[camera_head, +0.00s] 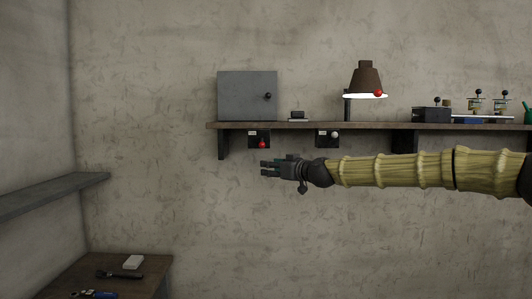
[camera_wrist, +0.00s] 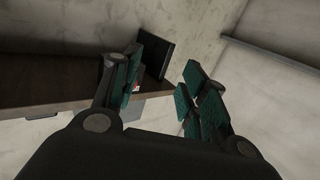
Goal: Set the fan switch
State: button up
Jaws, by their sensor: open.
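Two small dark switch boxes hang under the wall shelf. I cannot tell from any label which is the fan switch. My gripper (camera_head: 265,168) is open and empty, pointing left just below the red knob in the head view. In the wrist view my gripper (camera_wrist: 165,80) shows its green finger pads spread apart. A small red and white bit (camera_wrist: 137,88) shows beside the left finger, mostly hidden.
The shelf (camera_head: 380,125) carries a grey cabinet (camera_head: 240,96), a lit lamp (camera_head: 366,80) with a red knob, and several small devices at right. A side shelf (camera_head: 50,195) and a low table (camera_head: 150,272) with tools stand at left. The wall below the shelf is clear.

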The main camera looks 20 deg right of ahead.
jog(key=t, duration=0.1)
send_near(264, 144)
jog(key=s, duration=0.1)
jog(key=shift+d+p+x, duration=0.2)
jog(key=shift+p+x, duration=1.7)
jog(key=shift+x, duration=3.15)
jog(key=shift+f, duration=0.15)
grip_shut()
